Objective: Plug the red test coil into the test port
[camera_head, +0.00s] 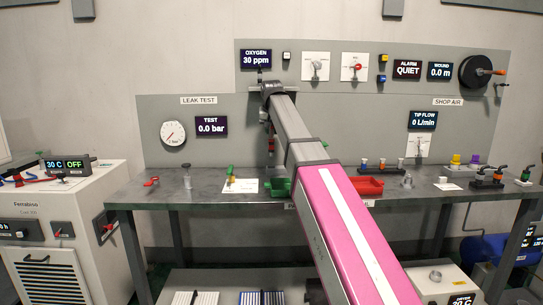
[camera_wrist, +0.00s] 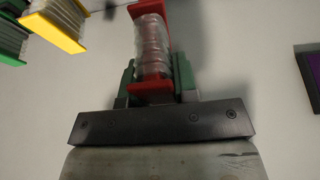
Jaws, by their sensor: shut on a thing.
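The red test coil (camera_wrist: 152,42) shows in the wrist view, with red end plates and clear tubing wound around its middle. My gripper (camera_wrist: 156,80) is shut on it, a green finger on each side of its near end. In the head view my gripper (camera_head: 271,150) hangs below the end of my arm, above the bench; the red coil cannot be made out clearly there. A small metal post (camera_head: 187,175) stands on the bench below the leak test sign; I cannot tell whether it is the test port.
Yellow (camera_wrist: 58,30) and green (camera_wrist: 12,40) coils lie close at the upper left of the wrist view. On the bench (camera_head: 210,197) are a white card (camera_head: 243,186), a green bin (camera_head: 279,188), a red bin (camera_head: 367,187) and a red-handled valve (camera_head: 151,181).

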